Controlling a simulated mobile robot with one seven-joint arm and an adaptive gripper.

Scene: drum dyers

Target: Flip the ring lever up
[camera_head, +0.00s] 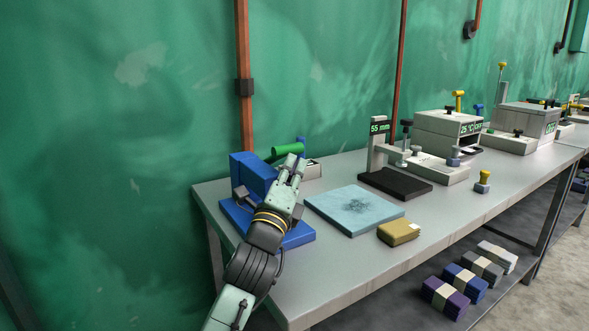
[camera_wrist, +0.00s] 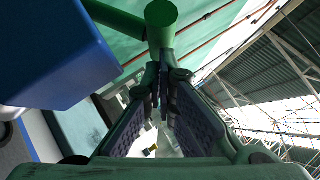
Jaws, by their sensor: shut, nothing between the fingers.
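A green cylindrical lever handle (camera_head: 287,150) shows at the top of a blue machine (camera_head: 251,172) at the left end of the table; I take it for the ring lever. In the wrist view the green handle (camera_wrist: 161,16) is at the top centre, joined to a green bar that runs left behind the blue housing (camera_wrist: 50,50). My gripper (camera_head: 296,166) is shut and empty, its fingertips close to the handle. In the wrist view the fingertips (camera_wrist: 163,68) appear just below the handle's round end. I cannot tell whether they touch it. The arm hides part of the machine.
A light blue pad (camera_head: 352,210) and a yellow-brown block (camera_head: 399,232) lie to the right on the grey table (camera_head: 322,272). A press with a "55 mm" display (camera_head: 379,128) stands behind them. The green wall (camera_head: 150,120) is close behind the machine.

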